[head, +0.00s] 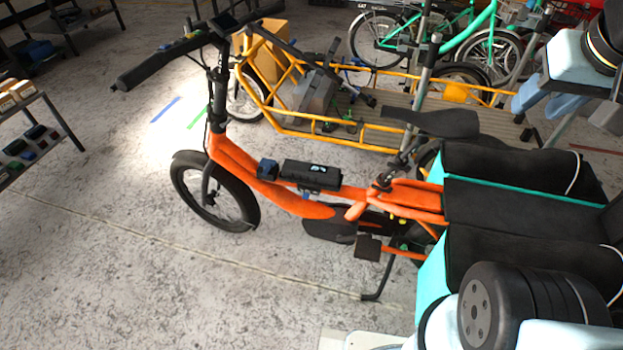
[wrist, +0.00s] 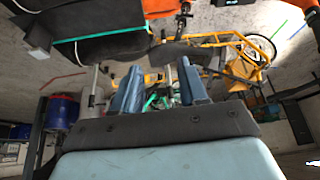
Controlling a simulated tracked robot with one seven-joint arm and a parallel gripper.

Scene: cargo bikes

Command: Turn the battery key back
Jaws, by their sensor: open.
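An orange cargo bike (head: 270,192) stands on its kickstand in the middle of the head view. A black battery (head: 310,175) with a small white mark sits on its low frame tube. A small blue part (head: 306,194) shows under the battery. I cannot make out the key itself or which way it is turned. My gripper (head: 540,103) is at the upper right, well away from the battery. In the wrist view my gripper (wrist: 158,68) has its two blue fingers apart with nothing held between them. Part of the orange frame (wrist: 158,8) shows there too; the battery is not clear.
Black bags (head: 510,180) with teal edges are at the bike's rear, between my arm and the battery. A yellow cargo bike (head: 375,133) stands behind, with green bikes (head: 480,30) beyond. A shelf (head: 25,140) is at far left. The concrete floor in front is clear.

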